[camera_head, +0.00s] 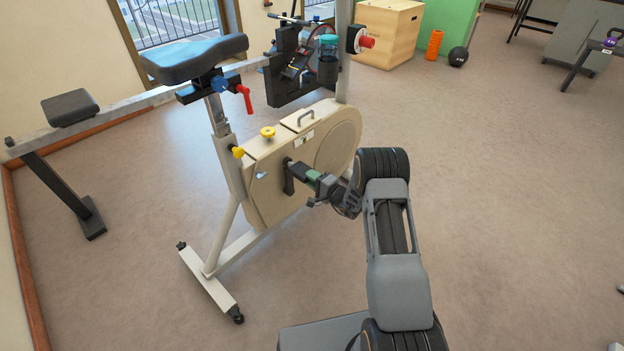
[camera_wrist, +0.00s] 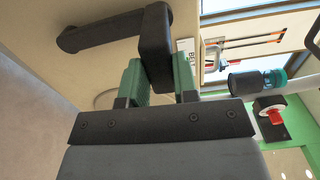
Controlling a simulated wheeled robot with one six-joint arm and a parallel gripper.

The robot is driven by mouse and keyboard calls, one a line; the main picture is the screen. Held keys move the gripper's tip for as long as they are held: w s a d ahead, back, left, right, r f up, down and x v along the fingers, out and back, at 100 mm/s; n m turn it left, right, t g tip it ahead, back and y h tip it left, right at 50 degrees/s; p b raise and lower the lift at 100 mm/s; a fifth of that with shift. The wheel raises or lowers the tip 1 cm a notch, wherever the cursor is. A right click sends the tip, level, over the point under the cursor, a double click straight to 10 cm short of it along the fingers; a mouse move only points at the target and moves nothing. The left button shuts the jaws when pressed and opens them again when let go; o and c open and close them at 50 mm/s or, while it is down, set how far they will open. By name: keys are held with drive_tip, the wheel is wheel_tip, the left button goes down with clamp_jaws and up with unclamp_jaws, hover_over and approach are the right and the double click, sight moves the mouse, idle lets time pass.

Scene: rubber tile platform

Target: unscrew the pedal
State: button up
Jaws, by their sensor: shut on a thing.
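The exercise bike has a beige housing (camera_head: 270,190) with a dark crank arm (camera_head: 289,180) on its near side. The black pedal (camera_head: 302,170) sticks out from the crank toward my gripper. My gripper (camera_head: 314,176) has green pads and is shut on the pedal. In the wrist view the pedal (camera_wrist: 155,45) sits between the two green pads of my gripper (camera_wrist: 159,82), and the crank arm (camera_wrist: 105,31) runs left from it. The pedal meets the crank at its far end. The thread of the joint is hidden.
The saddle (camera_head: 195,58) with a red lever (camera_head: 246,98) is above the crank at left. A yellow knob (camera_head: 238,152) juts from the frame. A rear stabilizer foot (camera_head: 210,283) lies on the floor. A wooden box (camera_head: 389,35) stands behind. Open floor lies to the right.

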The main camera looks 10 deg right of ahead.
drive_tip(key=o, duration=1)
drive_tip(key=shift+c, duration=0.2)
drive_tip(key=shift+c, duration=0.5)
drive_tip(key=shift+c, duration=0.7)
drive_tip(key=shift+v, duration=2.3)
